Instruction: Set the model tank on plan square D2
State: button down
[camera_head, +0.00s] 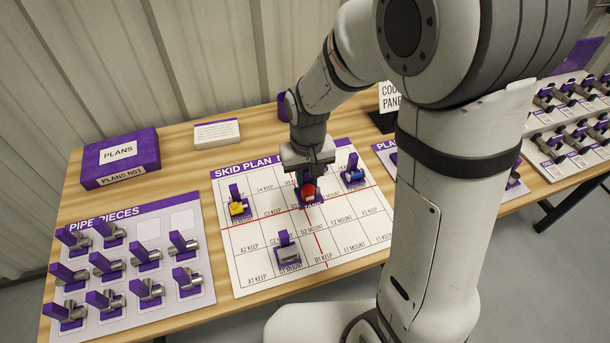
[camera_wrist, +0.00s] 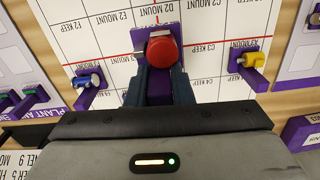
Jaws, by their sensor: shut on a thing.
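The model tank is a red rounded cylinder (camera_head: 308,191) on a purple base with a tank label on its front edge. My gripper (camera_head: 308,178) points down and is shut on its purple part. In the wrist view the tank (camera_wrist: 163,48) sits between the fingers (camera_wrist: 159,84) of my gripper. It is over the middle of the white skid plan board (camera_head: 250,271), by the red centre lines. Square D2 (camera_head: 312,230) lies just nearer the front edge in the head view. I cannot tell whether the base touches the board.
On the plan stand a yellow piece (camera_head: 239,208) at left, a blue piece (camera_head: 352,175) at right rear and a grey piece (camera_head: 287,252) in front. A pipe pieces board (camera_head: 150,212) is at left. A purple plans box (camera_head: 121,157) and white sign (camera_head: 216,133) stand behind.

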aim_at(307, 191)
jog(key=shift+f, duration=0.1)
jog(key=shift+f+b, duration=2.2)
jog(key=shift+f, duration=0.45)
jog(key=shift+f, duration=0.1)
jog(key=shift+f+b, duration=1.45)
jog(key=shift+f, duration=0.25)
jog(key=shift+f+b, duration=0.6)
jog(key=shift+f, duration=0.05)
jog(key=c, duration=1.2)
grip_release()
jog(key=shift+r, duration=0.15)
jog(key=shift+r+p, duration=0.45)
jog(key=shift+p, duration=0.05)
